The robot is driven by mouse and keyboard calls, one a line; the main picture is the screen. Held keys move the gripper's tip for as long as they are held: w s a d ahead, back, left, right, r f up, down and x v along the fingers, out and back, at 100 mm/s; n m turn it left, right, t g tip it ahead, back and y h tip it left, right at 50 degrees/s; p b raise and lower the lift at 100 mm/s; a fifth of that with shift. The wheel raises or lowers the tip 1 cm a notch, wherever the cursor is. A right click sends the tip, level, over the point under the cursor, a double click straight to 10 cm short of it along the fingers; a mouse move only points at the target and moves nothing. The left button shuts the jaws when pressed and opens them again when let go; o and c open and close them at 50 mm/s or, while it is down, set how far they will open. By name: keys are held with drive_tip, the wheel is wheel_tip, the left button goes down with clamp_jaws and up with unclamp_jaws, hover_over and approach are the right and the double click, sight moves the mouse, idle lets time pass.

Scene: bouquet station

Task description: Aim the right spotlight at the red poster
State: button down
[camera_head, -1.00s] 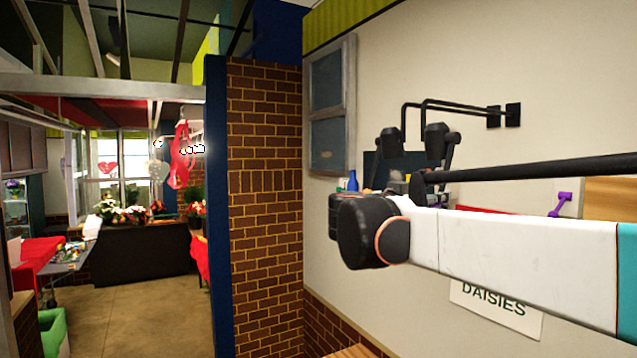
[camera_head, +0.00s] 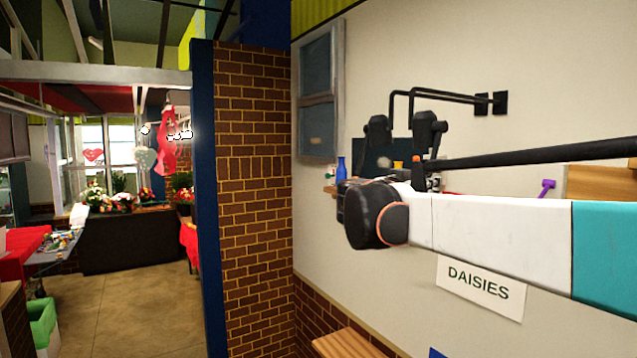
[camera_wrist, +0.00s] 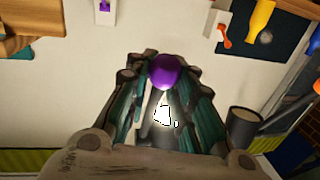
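Two black spotlights hang from wall arms in the head view, a left one (camera_head: 377,131) and a right one (camera_head: 428,131). A black cylinder, probably one lamp (camera_wrist: 243,126), shows right of my gripper in the wrist view. My gripper (camera_wrist: 165,76) has its fingertips on both sides of a purple ball-shaped knob (camera_wrist: 164,70); whether they press on it I cannot tell. A bright white patch shows between the fingers below the knob. In the head view my gripper is hidden. No whole red poster is visible; a small red strip shows behind my arm.
A DAISIES sign (camera_head: 480,287) hangs on the pale wall below my arm. A brick pillar (camera_head: 250,200) with a blue edge stands left of it. A wooden surface (camera_head: 345,343) lies at the bottom. Open floor (camera_head: 130,315) shows at the left.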

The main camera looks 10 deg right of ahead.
drive_tip(key=w+d+n+t+h+b, duration=0.1)
drive_tip(key=w+d+t+h+b, duration=0.2)
drive_tip(key=d+b, duration=0.4)
drive_tip(key=shift+w+d+r+h, duration=0.3)
drive_tip(key=shift+d+h, duration=0.5)
drive_tip(key=shift+d, duration=0.55)
drive_tip(key=c, duration=1.4)
unclamp_jaws()
drive_tip(key=shift+s, duration=0.1)
drive_tip(key=shift+n, duration=0.3)
